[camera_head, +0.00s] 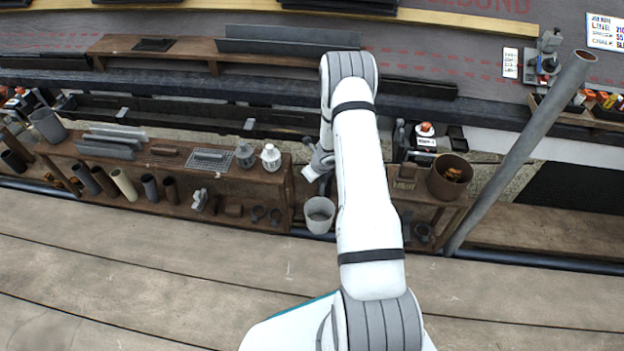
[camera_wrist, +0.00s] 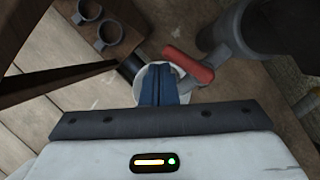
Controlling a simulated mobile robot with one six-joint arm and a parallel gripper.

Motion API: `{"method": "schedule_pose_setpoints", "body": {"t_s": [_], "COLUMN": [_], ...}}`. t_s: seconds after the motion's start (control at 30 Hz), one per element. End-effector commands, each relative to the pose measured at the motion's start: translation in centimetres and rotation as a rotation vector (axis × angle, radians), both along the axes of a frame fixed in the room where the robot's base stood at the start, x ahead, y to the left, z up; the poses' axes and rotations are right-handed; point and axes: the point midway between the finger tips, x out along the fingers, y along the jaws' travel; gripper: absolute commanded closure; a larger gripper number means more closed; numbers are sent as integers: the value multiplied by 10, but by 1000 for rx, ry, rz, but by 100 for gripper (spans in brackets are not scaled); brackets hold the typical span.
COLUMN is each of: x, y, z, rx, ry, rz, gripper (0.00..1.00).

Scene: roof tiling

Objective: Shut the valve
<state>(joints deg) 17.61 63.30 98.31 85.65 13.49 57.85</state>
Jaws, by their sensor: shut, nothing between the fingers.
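The valve shows in the wrist view as a red lever handle (camera_wrist: 189,65) on a grey fitting (camera_wrist: 228,52), joined to a wide dark pipe (camera_wrist: 262,25). The handle slants from upper left to lower right. My gripper's blue fingers (camera_wrist: 160,82) are together and empty, just left of and below the handle; I cannot tell whether they touch it. In the head view my gripper (camera_head: 313,173) points down above a grey bucket (camera_head: 320,214). The bucket's pale rim is partly hidden behind the fingers in the wrist view. The valve is not clearly visible in the head view.
A wooden shelf (camera_head: 240,212) with tubes, pots and cups stands left of the bucket. Another wooden stand (camera_head: 425,205) with a brown pot (camera_head: 449,178) is at right. A tall slanted grey pipe (camera_head: 520,150) rises further right. The plank floor (camera_head: 200,265) in front is clear.

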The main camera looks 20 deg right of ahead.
Motion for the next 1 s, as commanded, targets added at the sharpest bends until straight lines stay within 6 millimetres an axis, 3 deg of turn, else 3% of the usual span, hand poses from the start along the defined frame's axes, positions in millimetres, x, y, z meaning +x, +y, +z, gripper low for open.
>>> {"method": "schedule_pose_setpoints", "body": {"t_s": [0.6,1.0], "x": [0,-2], "y": [-26,-26], "z": [1,-2], "rx": [-1,0], "ry": [-1,0], "rz": [-18,-18], "gripper": [100,100]}}
